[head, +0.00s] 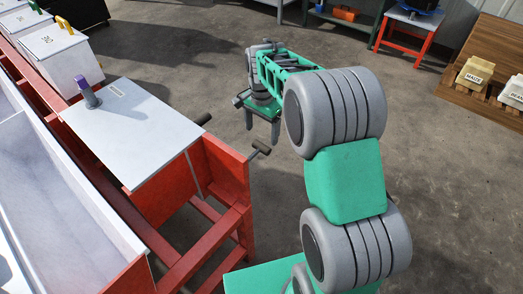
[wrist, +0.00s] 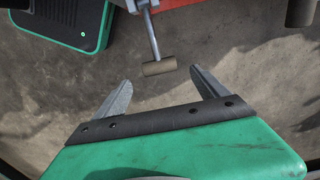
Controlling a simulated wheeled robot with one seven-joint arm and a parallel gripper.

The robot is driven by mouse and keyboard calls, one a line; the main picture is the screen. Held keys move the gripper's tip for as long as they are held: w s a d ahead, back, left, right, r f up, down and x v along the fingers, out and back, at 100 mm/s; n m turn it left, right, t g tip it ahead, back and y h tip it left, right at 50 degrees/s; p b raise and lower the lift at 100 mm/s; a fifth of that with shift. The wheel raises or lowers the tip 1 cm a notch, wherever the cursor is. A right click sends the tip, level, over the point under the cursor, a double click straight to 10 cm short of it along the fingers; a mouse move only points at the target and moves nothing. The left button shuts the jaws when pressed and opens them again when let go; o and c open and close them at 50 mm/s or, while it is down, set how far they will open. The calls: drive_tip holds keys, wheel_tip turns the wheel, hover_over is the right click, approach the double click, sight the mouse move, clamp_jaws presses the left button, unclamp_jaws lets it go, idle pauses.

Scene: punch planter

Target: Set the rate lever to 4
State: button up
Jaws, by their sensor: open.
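A grey lever with a purple grip (head: 88,95) stands on the white top panel of the red planter frame in the head view. Two dark T-handles stick out from the frame's right end, one farther back (head: 203,119) and one nearer (head: 261,148). I see no scale numbers, so I cannot tell which of these is the rate lever. My gripper (head: 262,137) is open and points down, right of the frame. In the wrist view, a brown T-handle (wrist: 159,67) on a grey rod lies just beyond and between my open fingertips (wrist: 161,80), apparently not touching them.
The red frame (head: 222,165) and white panel (head: 130,125) stand at the left. White hopper boxes (head: 62,55) with coloured handles stand behind. A wooden pallet with labelled boxes (head: 474,72) is at the far right. The concrete floor around my gripper is mostly clear.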

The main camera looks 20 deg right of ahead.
sight(261, 145)
wheel_tip(261, 145, down, 7)
drive_tip(key=shift+r, duration=0.15)
clamp_jaws()
idle(1.0)
